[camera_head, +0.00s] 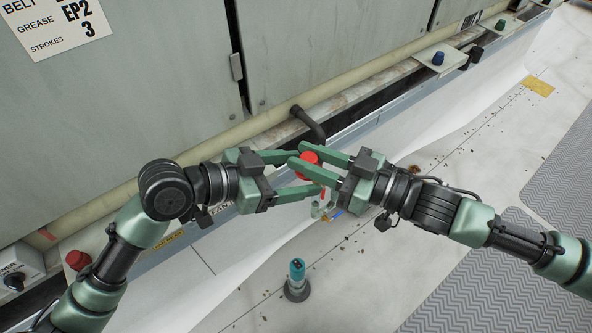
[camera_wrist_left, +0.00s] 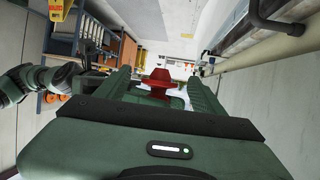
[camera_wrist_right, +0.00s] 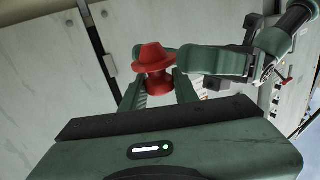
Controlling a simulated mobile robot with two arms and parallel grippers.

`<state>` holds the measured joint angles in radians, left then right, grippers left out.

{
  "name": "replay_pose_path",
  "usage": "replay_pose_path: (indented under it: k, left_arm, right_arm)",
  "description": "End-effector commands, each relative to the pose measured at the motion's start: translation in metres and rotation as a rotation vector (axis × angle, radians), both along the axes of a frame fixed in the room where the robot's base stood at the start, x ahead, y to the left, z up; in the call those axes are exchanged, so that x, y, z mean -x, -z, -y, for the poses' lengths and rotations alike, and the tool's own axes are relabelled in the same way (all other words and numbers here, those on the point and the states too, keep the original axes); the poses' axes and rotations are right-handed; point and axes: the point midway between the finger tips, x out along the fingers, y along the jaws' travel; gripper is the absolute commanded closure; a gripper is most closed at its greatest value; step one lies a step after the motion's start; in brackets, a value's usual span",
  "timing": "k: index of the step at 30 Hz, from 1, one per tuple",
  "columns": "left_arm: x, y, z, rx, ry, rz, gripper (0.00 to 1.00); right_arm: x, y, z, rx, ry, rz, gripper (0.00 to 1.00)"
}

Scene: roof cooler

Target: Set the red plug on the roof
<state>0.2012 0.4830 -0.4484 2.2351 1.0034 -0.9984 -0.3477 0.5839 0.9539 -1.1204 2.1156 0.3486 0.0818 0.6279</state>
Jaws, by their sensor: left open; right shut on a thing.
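The red plug (camera_head: 308,158) is in the air between my two grippers, in front of the grey cabinet wall. My right gripper (camera_head: 309,156) is shut on the red plug. My left gripper (camera_head: 308,173) is open, and its fingers reach in around the plug from the opposite side. In the left wrist view the plug (camera_wrist_left: 159,78) shows between the left fingers, with a wide brim and a narrower end. In the right wrist view the plug (camera_wrist_right: 153,58) is at the right fingertips, with a left finger close beside it. Whether a left finger touches it cannot be told.
A dark bent pipe (camera_head: 309,124) juts from the wall ledge just behind my grippers. A blue knob (camera_head: 438,58) and a green knob (camera_head: 500,25) sit on ledge plates at right. A teal-topped object (camera_head: 297,279) stands below. A red knob (camera_head: 78,260) is at lower left.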

Motion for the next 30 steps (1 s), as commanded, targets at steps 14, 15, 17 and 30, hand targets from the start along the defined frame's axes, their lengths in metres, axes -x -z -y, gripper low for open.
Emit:
replay_pose_path:
  k: [14, 15, 17, 30]
  left_arm:
    - [0.000, 0.000, 0.001, 0.000, 0.001, 0.000, 0.93]
    - [0.000, 0.000, 0.001, 0.000, 0.001, 0.000, 0.95]
    - [0.000, 0.000, 0.001, 0.000, 0.001, 0.000, 0.95]
    - [0.000, 0.000, 0.001, 0.002, 0.000, 0.001, 0.95]
  right_arm:
    - [0.000, 0.000, 0.000, 0.000, 0.000, 0.000, 1.00]
    - [0.000, 0.000, 0.000, 0.000, 0.000, 0.000, 0.68]
    - [0.000, 0.000, 0.000, 0.000, 0.000, 0.000, 0.51]
    - [0.005, 0.001, 0.012, 0.002, 0.002, -0.001, 0.45]
